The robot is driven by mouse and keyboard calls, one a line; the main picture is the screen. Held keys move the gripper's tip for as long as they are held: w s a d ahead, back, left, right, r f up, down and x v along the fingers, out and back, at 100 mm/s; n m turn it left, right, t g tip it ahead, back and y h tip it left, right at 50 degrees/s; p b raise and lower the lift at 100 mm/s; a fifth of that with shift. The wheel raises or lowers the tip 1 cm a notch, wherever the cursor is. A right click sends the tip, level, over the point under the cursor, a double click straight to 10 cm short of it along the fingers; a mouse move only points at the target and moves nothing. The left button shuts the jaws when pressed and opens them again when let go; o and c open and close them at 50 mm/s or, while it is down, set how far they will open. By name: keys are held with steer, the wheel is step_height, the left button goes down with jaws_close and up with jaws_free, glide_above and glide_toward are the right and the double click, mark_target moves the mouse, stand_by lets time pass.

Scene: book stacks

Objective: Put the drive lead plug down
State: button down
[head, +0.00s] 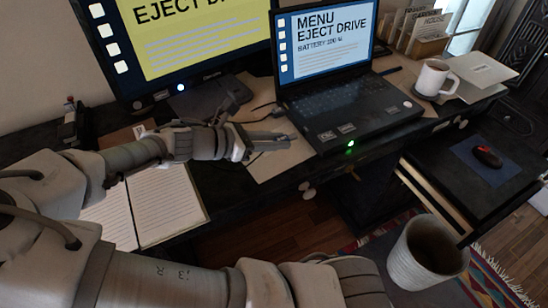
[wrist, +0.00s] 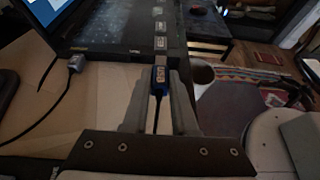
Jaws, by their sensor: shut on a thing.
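My gripper (wrist: 160,78) is shut on the drive lead plug, a blue plug (wrist: 159,80) with a pale label and a dark cable running back between the fingers. Its front end points at the near edge of the black laptop (wrist: 125,38); I cannot tell whether it touches or sits in a port. In the head view my gripper (head: 285,139) is just left of the laptop (head: 345,105), low over a tan sheet (head: 268,163). The plug is too small to make out clearly there.
A grey plug (wrist: 75,64) on a dark cable lies left of my gripper. The monitor (head: 190,40) and open notebook (head: 165,203) are left; a white mug (head: 433,78) is right. A ribbed pot (head: 427,252) stands in front. A mouse (head: 487,157) rests on a lower surface.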

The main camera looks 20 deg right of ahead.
mark_target(274, 162)
steer(key=shift+w+a+f, duration=0.15)
steer(key=shift+a+f, duration=0.05)
steer(key=shift+f, duration=0.25)
step_height(274, 162, down, 3)
steer(key=shift+f+b, duration=0.2)
steer(key=shift+b, duration=1)
steer(key=shift+f, duration=0.15)
steer(key=shift+f, duration=0.45)
steer(key=c, duration=0.7)
jaws_free()
